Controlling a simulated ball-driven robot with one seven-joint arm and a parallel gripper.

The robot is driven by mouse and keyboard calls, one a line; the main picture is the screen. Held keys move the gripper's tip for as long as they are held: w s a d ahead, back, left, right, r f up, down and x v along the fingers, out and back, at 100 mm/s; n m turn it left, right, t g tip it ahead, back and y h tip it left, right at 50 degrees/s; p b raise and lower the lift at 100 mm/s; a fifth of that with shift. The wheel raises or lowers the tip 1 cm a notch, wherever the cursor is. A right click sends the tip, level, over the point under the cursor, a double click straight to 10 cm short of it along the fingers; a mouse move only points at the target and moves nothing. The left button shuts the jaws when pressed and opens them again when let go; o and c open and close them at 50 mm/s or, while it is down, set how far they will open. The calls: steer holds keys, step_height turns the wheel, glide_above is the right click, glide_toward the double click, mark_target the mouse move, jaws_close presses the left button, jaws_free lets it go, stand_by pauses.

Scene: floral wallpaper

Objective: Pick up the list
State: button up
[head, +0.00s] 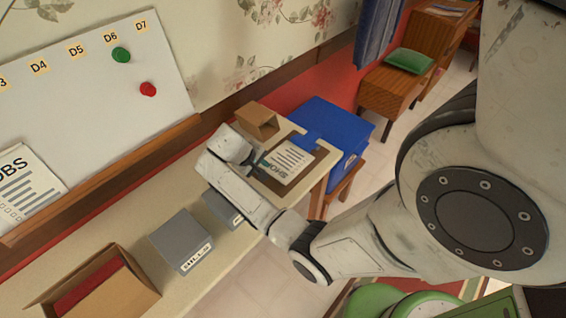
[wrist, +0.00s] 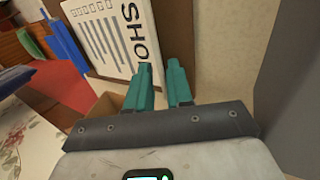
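The list, a white sheet with dark lines and large "SHO…" lettering, lies on a brown board (head: 323,158) on the beige ledge in the head view (head: 289,160). In the wrist view the list (wrist: 103,38) is at upper left, its lettered edge nearest the fingers. My gripper (wrist: 162,70) has two teal fingers standing apart, with a narrow empty gap between them. The left finger overlaps the lettered edge in the picture; the right one is beyond it. I cannot tell whether either touches the paper. In the head view my wrist hides most of the fingers.
A small cardboard box (head: 257,121) stands behind my wrist and a blue bin (head: 330,127) is beyond the ledge. Grey boxes (head: 180,242) and an open carton (head: 92,291) stand on the nearer ledge. A whiteboard (head: 95,105) holds a "JOBS" sheet (head: 26,186).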

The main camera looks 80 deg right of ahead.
steer(key=shift+f, duration=0.2)
jaws_close()
steer(key=shift+r+p, duration=0.4)
steer(key=shift+p, duration=0.1)
stand_by(0.4)
